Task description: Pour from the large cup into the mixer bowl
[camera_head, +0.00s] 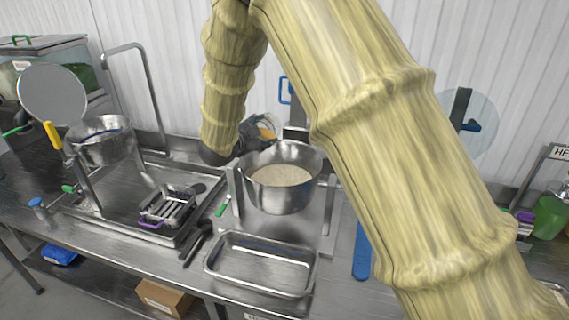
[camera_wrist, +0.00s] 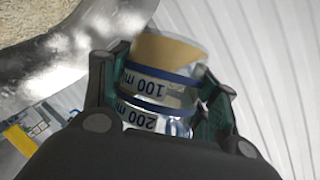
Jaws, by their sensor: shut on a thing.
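My gripper (camera_wrist: 168,82) is shut on a clear measuring cup (camera_wrist: 162,84) with blue bands and the marks 100 ml and 200, upside down in the wrist view. Tan material shows through the cup at its far end; its exact tilt is hard to tell. In the head view the gripper is dark and partly hidden behind the steel mixer bowl (camera_head: 282,200), at its back left. The bowl holds pale grain. Its shiny rim and grain also show at the upper left of the wrist view. I cannot see any stream falling.
An empty steel tray (camera_head: 262,287) lies in front of the bowl. A green-handled tool (camera_head: 222,208) and black tongs (camera_head: 197,242) lie left of it. Another steel bowl (camera_head: 100,148) stands far left. A blue strip (camera_head: 361,255) lies to the right.

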